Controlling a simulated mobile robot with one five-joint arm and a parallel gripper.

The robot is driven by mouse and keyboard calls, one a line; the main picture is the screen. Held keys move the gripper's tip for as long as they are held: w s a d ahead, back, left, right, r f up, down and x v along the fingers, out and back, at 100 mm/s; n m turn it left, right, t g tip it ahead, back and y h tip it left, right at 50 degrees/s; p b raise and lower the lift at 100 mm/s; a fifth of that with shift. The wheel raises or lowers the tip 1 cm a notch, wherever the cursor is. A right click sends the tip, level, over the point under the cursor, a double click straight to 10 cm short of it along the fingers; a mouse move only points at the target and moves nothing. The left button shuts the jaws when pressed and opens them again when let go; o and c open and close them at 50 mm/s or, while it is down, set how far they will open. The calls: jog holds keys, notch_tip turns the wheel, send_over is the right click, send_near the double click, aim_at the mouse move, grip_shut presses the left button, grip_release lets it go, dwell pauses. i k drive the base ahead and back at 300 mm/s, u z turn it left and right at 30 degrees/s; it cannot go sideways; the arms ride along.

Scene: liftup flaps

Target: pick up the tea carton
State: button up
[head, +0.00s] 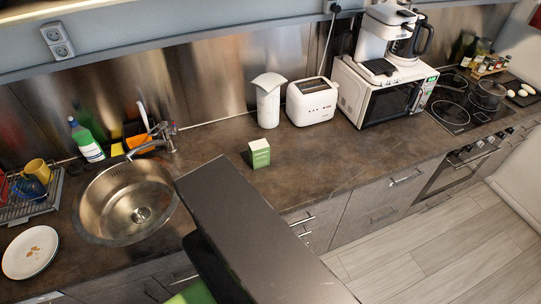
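The tea carton appears to be the small green box with a pale top (260,153). It stands upright on the dark brown countertop (330,165), to the right of the sink and in front of the white toaster. Nothing touches it. My gripper cannot be made out in this view.
A round steel sink (125,200) with a faucet (152,142) is left of the carton. Behind it stand a white canister (268,100) and a toaster (312,101). A microwave (383,92) is further right. The counter right of the carton is clear.

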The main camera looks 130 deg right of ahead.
aim_at(259, 150)
jog(key=z, duration=1.3)
jog(key=k, duration=0.15)
jog(key=z, duration=3.4)
jog(key=k, duration=1.75)
jog(key=u, duration=0.25)
jog(key=i, duration=0.8)
jog(key=z, duration=0.1)
